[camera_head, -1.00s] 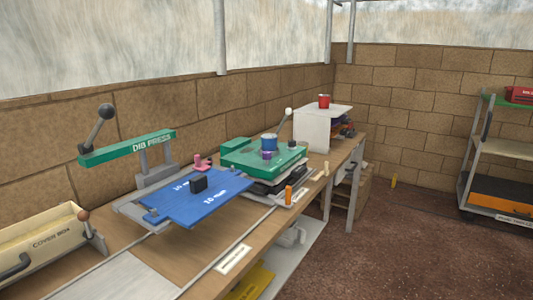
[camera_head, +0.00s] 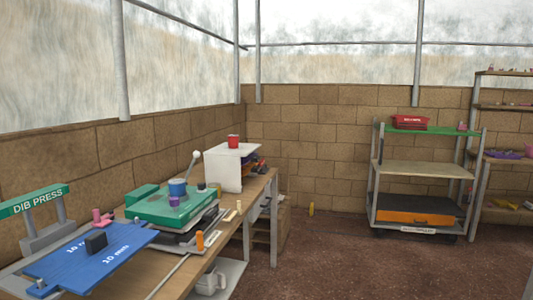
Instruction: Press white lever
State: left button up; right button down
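A lever with a white ball knob (camera_head: 196,155) on a thin rod stands behind the green press block (camera_head: 168,206) on the workbench. The lever leans up and to the right. A blue cylinder (camera_head: 177,187) and a small purple piece (camera_head: 174,201) are on the green block. Neither of my grippers shows in the head view, so nothing of mine is seen near the lever.
The workbench (camera_head: 161,263) runs along the left wall, with a blue board (camera_head: 88,255) and green "DIB PRESS" arm (camera_head: 40,199) at its near end. A white box (camera_head: 229,168) bears a red cup (camera_head: 233,141). A shelf cart (camera_head: 421,172) stands right. The brown floor between is open.

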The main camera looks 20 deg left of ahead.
aim_at(195, 154)
jog(key=z, duration=0.1)
jog(key=i, duration=3.2)
jog(key=u, duration=3.7)
